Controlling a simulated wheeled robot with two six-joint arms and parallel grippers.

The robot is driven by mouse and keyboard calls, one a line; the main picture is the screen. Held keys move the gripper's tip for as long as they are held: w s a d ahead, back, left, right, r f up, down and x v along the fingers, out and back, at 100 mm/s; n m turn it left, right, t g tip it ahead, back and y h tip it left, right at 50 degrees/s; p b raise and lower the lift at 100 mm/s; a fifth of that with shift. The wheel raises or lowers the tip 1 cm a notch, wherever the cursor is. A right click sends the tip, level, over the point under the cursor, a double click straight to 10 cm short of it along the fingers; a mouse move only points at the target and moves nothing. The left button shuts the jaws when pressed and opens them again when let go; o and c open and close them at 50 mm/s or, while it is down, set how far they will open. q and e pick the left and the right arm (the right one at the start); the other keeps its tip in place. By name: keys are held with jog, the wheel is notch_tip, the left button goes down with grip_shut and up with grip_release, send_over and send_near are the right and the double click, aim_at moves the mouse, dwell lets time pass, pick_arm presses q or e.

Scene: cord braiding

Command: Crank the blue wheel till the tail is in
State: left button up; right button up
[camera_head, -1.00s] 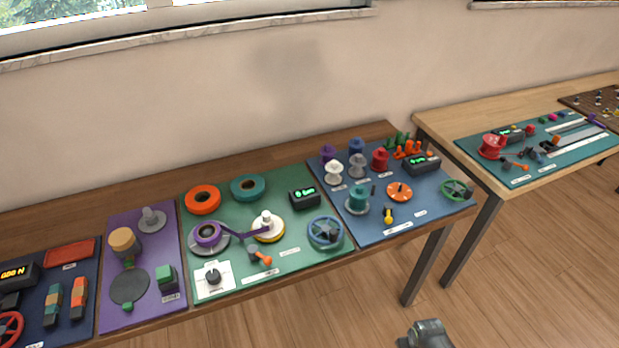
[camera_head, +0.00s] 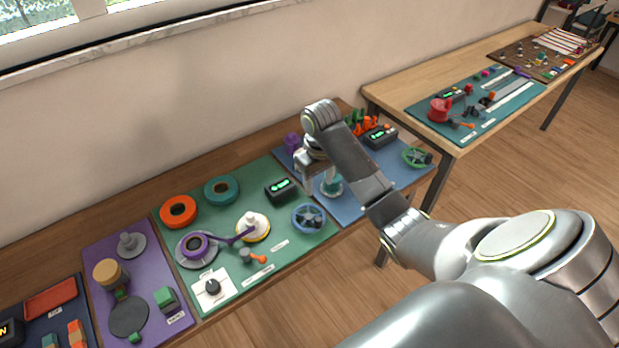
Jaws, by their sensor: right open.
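The blue wheel (camera_head: 309,218) lies at the right front corner of the green mat (camera_head: 285,245). A purple strip (camera_head: 228,239) runs from the purple roll (camera_head: 193,246) on a grey disc to the white and yellow spool (camera_head: 252,228). I cannot make out a loose tail end. My right arm hides several of the bobbins there. My left gripper is out of view.
Orange (camera_head: 178,211) and teal (camera_head: 221,190) rings and a black display box (camera_head: 282,189) lie behind the spools. A white dial plate (camera_head: 212,288) and an orange-tipped lever (camera_head: 254,257) lie in front. A green wheel (camera_head: 417,157) is on the blue mat (camera_head: 352,212).

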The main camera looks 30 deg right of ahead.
jog(key=b, duration=1.1)
send_near(319, 219)
notch_tip(319, 219, down, 6)
jog(key=shift+w+r, duration=0.1)
jog(key=shift+r, duration=0.15)
notch_tip(319, 219, down, 4)
jog(key=shift+f+b, duration=0.15)
jog(key=shift+b, duration=0.3)
jog(key=shift+f, duration=0.6)
grip_shut()
